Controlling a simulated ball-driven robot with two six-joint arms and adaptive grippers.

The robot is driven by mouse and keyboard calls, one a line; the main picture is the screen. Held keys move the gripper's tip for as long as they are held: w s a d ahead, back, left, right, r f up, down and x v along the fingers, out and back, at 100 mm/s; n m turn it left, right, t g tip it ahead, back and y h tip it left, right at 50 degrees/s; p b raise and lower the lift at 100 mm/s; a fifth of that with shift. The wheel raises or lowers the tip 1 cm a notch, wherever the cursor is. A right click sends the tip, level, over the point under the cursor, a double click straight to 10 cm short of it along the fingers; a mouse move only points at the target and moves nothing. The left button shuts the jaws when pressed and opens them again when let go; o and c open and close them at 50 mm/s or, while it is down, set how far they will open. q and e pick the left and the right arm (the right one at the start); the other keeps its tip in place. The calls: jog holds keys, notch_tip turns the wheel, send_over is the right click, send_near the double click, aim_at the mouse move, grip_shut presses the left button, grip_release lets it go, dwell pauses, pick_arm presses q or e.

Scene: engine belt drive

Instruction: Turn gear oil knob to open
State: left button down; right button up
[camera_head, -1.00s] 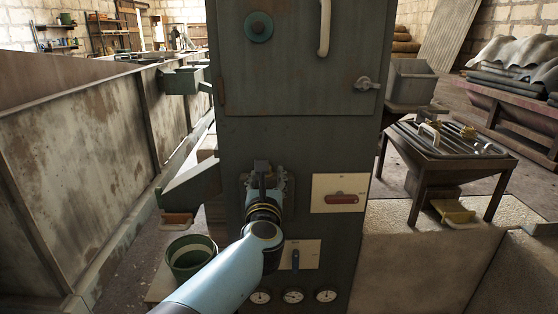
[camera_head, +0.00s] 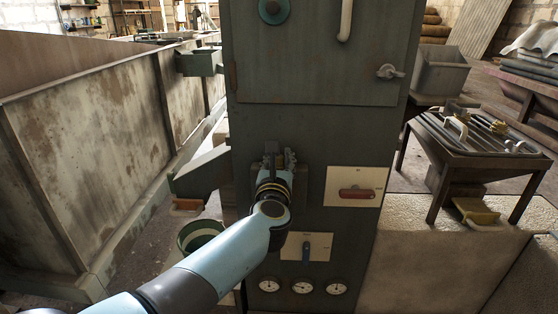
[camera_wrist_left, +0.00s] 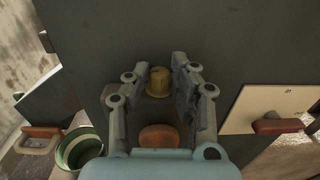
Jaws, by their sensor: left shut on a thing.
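A brass-yellow knob (camera_wrist_left: 159,81) on the front of the dark grey-green cabinet (camera_head: 320,125) sits between the fingertips of my left gripper (camera_wrist_left: 160,78) in the left wrist view. The fingers are shut on it, one pad on each side. In the head view my left gripper (camera_head: 279,158) is against the cabinet front, left of the cream plate with a red handle (camera_head: 357,193); the gripper hides the knob there. An orange-brown rounded part (camera_wrist_left: 158,137) shows between the finger bases. My right gripper is not in view.
A green bucket (camera_head: 199,233) and a chute (camera_head: 203,173) are at the left. A metal table (camera_head: 470,150) stands at the right.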

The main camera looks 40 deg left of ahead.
pick_arm(q)
jog(key=shift+s+a+m+t+h, duration=0.1)
jog(key=shift+a+m+t+h, duration=0.1)
jog(key=shift+m+t+h, duration=0.35)
jog(key=m+h+b, duration=0.1)
jog(key=m+h, duration=0.1)
jog(key=h, duration=0.1)
jog(key=shift+t, duration=0.35)
jog(key=c, duration=1.1)
grip_release()
jog(key=shift+c, duration=0.2)
jog(key=shift+s, duration=0.15)
jog(key=v, duration=1.1)
jog(key=shift+s, duration=0.35)
